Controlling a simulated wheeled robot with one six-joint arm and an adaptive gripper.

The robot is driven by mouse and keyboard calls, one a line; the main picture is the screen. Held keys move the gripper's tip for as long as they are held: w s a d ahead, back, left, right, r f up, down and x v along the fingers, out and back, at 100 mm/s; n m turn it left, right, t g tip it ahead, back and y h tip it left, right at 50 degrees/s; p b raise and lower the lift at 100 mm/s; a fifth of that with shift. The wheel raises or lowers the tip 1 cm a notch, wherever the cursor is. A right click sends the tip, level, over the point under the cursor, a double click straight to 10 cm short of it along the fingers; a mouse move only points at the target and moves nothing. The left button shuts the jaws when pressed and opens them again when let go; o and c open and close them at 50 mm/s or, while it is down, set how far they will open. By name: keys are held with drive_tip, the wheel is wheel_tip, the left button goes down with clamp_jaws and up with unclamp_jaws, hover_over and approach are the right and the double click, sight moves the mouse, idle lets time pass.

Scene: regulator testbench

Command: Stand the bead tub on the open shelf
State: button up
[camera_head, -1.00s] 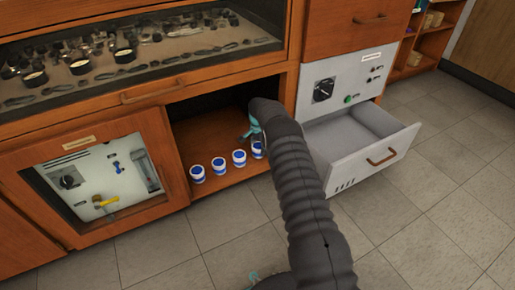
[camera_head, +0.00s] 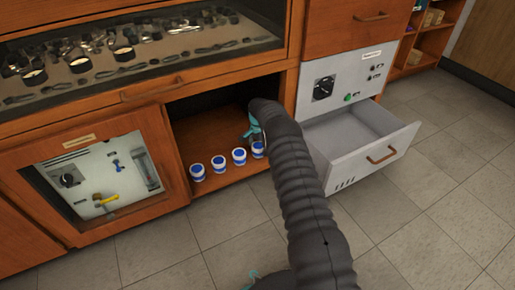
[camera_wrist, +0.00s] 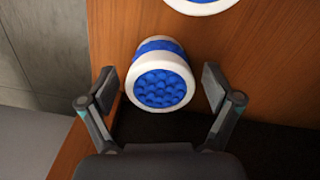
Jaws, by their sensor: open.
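Several small white tubs filled with blue beads stand in a row along the front of the open shelf (camera_head: 222,183) in the head view. The three leftmost are the left tub (camera_head: 197,171), the second tub (camera_head: 218,163) and the third tub (camera_head: 239,156). The rightmost bead tub (camera_head: 258,149) is beside my gripper, partly hidden by my arm. In the wrist view this bead tub (camera_wrist: 160,85) stands between the two spread fingers of my gripper (camera_wrist: 158,88), with a gap on each side. The gripper is open. Another tub (camera_wrist: 200,4) shows at the top edge.
An open grey drawer (camera_head: 386,157) juts out right of the shelf. A hinged door with a glazed panel (camera_head: 100,180) is left of it. A glass display case (camera_head: 130,50) is above. The shelf behind the tubs looks clear but dark.

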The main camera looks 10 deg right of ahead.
sight(258, 145)
drive_tip(key=shift+r, duration=3.75)
